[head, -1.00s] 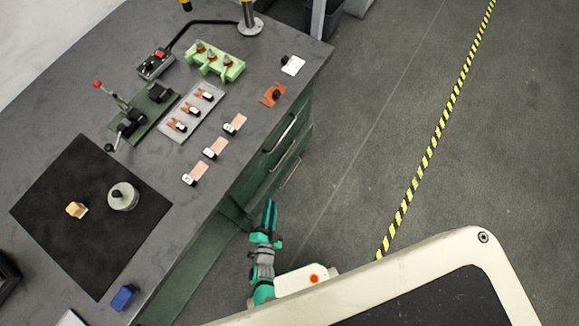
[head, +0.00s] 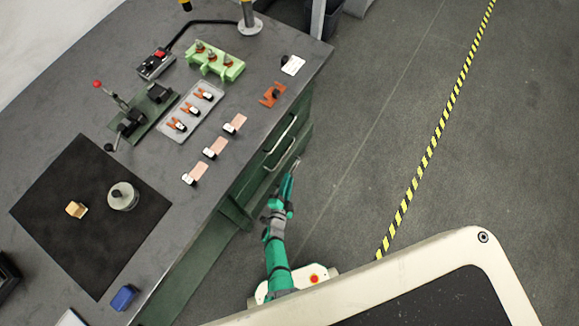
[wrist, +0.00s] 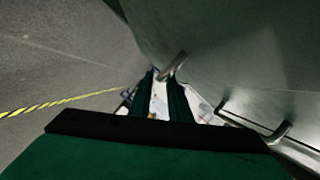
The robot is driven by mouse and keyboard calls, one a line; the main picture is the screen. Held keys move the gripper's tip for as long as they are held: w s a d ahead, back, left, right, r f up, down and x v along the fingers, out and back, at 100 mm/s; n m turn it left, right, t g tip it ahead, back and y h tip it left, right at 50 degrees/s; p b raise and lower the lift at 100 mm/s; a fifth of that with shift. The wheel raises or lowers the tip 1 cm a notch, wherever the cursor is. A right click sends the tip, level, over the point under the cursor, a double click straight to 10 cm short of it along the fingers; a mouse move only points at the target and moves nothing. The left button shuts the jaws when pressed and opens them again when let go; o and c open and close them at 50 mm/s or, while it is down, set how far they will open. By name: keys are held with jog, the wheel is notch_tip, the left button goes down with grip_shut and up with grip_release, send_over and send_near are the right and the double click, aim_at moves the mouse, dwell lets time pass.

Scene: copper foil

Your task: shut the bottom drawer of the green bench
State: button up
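The green bench (head: 229,212) has drawers in its right side, with the upper drawer handle (head: 280,134) and another handle (head: 283,153) below it. The bottom drawer is largely hidden under the bench edge and behind my arm in the head view. My gripper (head: 292,168) is low beside the drawer fronts. In the wrist view its two dark green fingers (wrist: 159,92) stand apart with a gap between them. A metal handle (wrist: 174,66) is close by their tips; I cannot tell whether they touch. Another metal handle (wrist: 265,132) runs along the right. Pale contents (wrist: 205,110) show behind the fingers.
The benchtop (head: 235,55) carries a green fixture (head: 214,61), a grey tray (head: 192,112), a black mat (head: 90,220) and small parts. Open floor (head: 360,130) lies right of the bench, with yellow-black tape (head: 429,150) beyond.

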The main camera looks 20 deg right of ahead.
jog(key=shift+x, duration=1.65)
grip_shut()
